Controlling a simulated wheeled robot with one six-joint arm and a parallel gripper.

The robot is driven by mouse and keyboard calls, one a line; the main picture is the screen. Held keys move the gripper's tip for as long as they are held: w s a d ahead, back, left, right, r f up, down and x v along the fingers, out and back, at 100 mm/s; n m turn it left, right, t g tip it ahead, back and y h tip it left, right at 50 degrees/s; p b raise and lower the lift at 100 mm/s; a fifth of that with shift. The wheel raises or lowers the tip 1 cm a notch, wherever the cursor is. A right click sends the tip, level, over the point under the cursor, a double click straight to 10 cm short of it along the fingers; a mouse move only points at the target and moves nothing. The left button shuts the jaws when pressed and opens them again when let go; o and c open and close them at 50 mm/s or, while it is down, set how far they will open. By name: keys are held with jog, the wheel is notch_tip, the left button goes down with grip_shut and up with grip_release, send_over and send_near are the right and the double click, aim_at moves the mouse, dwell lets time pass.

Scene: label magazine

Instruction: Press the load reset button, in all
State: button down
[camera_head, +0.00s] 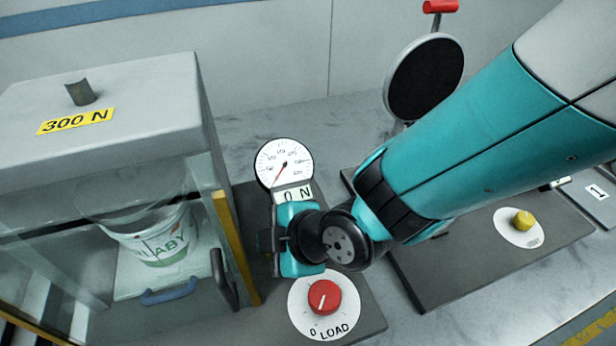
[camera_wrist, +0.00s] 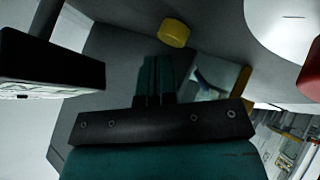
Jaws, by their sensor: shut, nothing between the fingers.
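A round yellow button (camera_wrist: 173,32) sits on the dark panel in the wrist view, just beyond and slightly right of my fingertips; no label on it can be read. It does not show in the head view, where my gripper (camera_head: 272,240) covers that part of the panel. My gripper (camera_wrist: 155,62) is shut and empty, and a gap to the button seems to remain. The display (camera_head: 293,194) reads 0 N.
A round gauge (camera_head: 285,164) stands above the display. A glass-fronted cabinet marked 300 N (camera_head: 130,100) with a white bucket (camera_head: 155,235) is at left. Another yellow button (camera_head: 522,220) is on the right panel. A black round disc (camera_head: 427,80) stands behind my arm.

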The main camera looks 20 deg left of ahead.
jog(key=shift+r, duration=0.3)
jog(key=shift+r+p, duration=1.6)
jog(key=shift+r, duration=0.95)
jog(key=w+d+r+m+h, duration=0.1)
jog(key=w+d+r+m, duration=0.4)
jog(key=d, duration=0.3)
jog(key=s+d+r+m+h, duration=0.1)
jog(key=s+d+r+m, duration=0.1)
jog(key=d, duration=0.5)
jog(key=s+d+r+m+h, duration=0.1)
jog(key=s+d+r+m, duration=0.2)
jog(key=d+m, duration=0.4)
jog(key=s+d+r+m+g+h, duration=0.1)
jog(key=d+r+m, duration=0.3)
jog(key=d, duration=0.5)
jog(key=shift+s+d+h, duration=0.25)
jog(key=shift+s+h, duration=0.25)
jog(key=shift+s, duration=0.15)
